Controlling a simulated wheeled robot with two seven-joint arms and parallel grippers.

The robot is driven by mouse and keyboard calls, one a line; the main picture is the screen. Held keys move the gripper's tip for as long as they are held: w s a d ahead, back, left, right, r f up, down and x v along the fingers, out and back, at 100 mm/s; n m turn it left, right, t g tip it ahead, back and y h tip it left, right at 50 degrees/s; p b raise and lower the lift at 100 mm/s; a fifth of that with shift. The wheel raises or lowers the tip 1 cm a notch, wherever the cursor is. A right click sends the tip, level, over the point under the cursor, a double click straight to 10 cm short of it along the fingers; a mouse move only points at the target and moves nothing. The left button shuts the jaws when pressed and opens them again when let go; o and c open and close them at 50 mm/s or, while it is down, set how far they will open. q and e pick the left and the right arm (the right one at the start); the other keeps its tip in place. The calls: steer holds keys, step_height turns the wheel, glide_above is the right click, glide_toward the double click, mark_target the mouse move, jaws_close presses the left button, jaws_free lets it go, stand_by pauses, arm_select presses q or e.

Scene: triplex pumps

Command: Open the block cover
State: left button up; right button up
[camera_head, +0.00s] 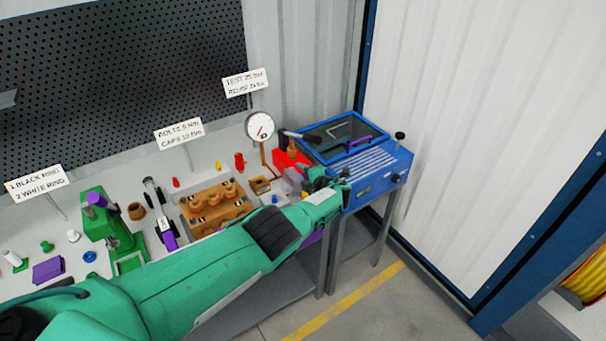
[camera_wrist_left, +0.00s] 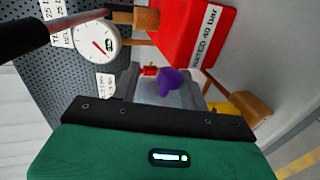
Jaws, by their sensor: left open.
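My left arm reaches across the bench, and its left gripper (camera_head: 338,184) is open in front of the blue cabinet's left front corner. The blue cabinet (camera_head: 372,180) has a dark see-through lid (camera_head: 335,136) in a blue frame, lying shut, with a purple handle (camera_head: 360,144). A pale translucent box (camera_head: 294,178) stands beside the gripper, partly hidden by it. In the left wrist view a grey translucent box (camera_wrist_left: 150,92) carries a purple knob (camera_wrist_left: 172,82), apart from my green gripper body (camera_wrist_left: 165,140). The fingertips are unclear there. I cannot tell which lid is the block cover.
A red block (camera_head: 286,160) marked "RATED 40 bar" with a black lever and a gauge (camera_head: 260,126) stand left of the cabinet. A brass block (camera_head: 213,206), purple-topped green press (camera_head: 106,225) and small parts crowd the bench.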

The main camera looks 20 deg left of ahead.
arm_select(q)
steer(key=p+v, duration=0.9)
steer(key=v, duration=0.4)
steer(key=shift+d, duration=0.25)
steer(key=shift+r, duration=0.15)
